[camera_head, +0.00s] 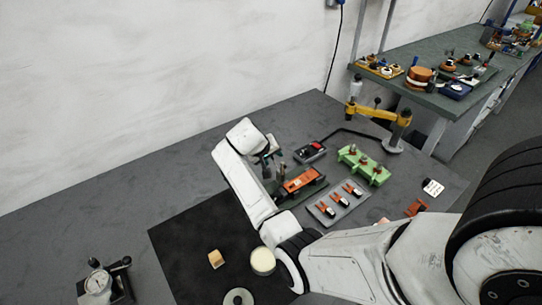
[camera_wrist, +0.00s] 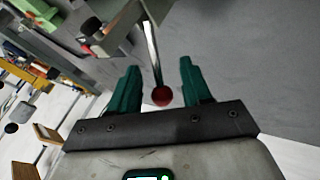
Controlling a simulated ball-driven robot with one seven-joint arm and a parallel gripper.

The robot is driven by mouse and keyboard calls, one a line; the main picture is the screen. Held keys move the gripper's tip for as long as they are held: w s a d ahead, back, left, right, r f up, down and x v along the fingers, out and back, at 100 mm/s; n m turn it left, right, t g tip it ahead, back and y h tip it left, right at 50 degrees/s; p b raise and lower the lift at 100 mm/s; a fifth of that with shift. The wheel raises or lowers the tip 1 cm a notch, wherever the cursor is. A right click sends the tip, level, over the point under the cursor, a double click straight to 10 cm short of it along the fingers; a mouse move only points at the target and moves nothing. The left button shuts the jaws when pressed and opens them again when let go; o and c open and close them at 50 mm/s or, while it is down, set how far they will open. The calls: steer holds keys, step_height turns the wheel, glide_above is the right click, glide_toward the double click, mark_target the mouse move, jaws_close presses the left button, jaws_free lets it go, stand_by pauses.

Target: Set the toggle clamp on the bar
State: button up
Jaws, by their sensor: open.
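In the wrist view my gripper (camera_wrist: 159,68) is open, its two green fingers apart. A red ball knob (camera_wrist: 161,96) on a thin metal lever (camera_wrist: 153,50) shows between the fingers; I cannot tell whether either finger touches it. The lever runs up to a grey and brown block (camera_wrist: 113,30), possibly the clamp or bar. In the head view my gripper is partly hidden by my own wrist, near an orange block on a dark base (camera_head: 301,181). I cannot tell for certain which part is the toggle clamp and which is the bar.
A grey tray (camera_head: 318,213) holds three orange-and-black pieces. A green fixture (camera_head: 363,164) stands behind it, near a yellow arm on a post (camera_head: 375,112). The table's left is mostly clear.

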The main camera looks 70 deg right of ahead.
steer(key=shift+c, duration=0.3)
jaws_close()
